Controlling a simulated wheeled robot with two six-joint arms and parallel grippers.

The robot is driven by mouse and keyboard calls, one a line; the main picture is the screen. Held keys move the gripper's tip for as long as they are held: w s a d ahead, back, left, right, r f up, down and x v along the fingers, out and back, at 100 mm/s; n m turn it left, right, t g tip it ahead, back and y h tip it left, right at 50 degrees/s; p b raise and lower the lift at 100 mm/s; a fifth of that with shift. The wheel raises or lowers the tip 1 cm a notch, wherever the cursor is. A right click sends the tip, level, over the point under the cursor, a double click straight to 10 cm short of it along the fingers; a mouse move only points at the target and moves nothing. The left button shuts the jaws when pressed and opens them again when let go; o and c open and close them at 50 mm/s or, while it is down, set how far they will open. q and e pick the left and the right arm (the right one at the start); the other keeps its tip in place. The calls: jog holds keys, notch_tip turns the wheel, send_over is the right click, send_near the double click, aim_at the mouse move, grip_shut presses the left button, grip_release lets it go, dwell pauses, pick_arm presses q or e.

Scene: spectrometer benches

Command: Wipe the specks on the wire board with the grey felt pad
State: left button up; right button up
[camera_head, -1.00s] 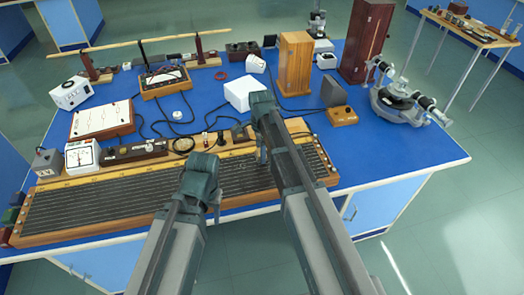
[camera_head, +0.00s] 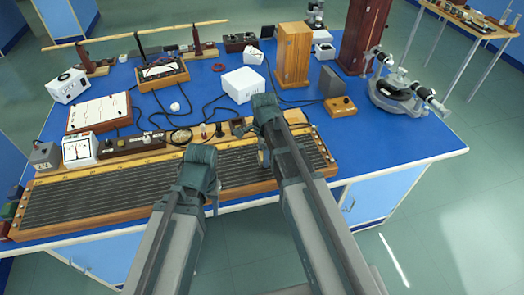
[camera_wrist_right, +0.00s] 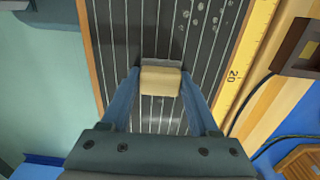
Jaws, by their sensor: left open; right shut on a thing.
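The wire board (camera_head: 105,198) is a long dark panel with parallel wires in a wooden frame, along the bench's near edge. Several pale specks (camera_wrist_right: 187,14) show on its dark surface in the right wrist view. My right gripper (camera_wrist_right: 161,84) is shut on the felt pad (camera_wrist_right: 160,80), a tan block with a grey strip along its far edge. The pad is over the wires, with the specks beyond it; I cannot tell whether it touches the board. My left gripper (camera_head: 213,197) is open and empty above the board's near part; its fingers are partly hidden.
Behind the board stand a white dial meter (camera_head: 80,149), a dark switch box (camera_head: 135,144) and loose black cables. A white box (camera_head: 243,84) and a wooden block (camera_head: 293,55) stand farther back. The bench's right front is clear blue surface.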

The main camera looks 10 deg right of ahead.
aim_at(254, 149)
jog(key=shift+s, duration=1.15)
jog(key=shift+a, duration=0.8)
jog(key=shift+w, duration=2.15)
jog(key=shift+w, duration=0.15)
jog(key=shift+w+a+f, duration=0.1)
jog(key=shift+w, duration=1.7)
jog(key=shift+a, duration=0.15)
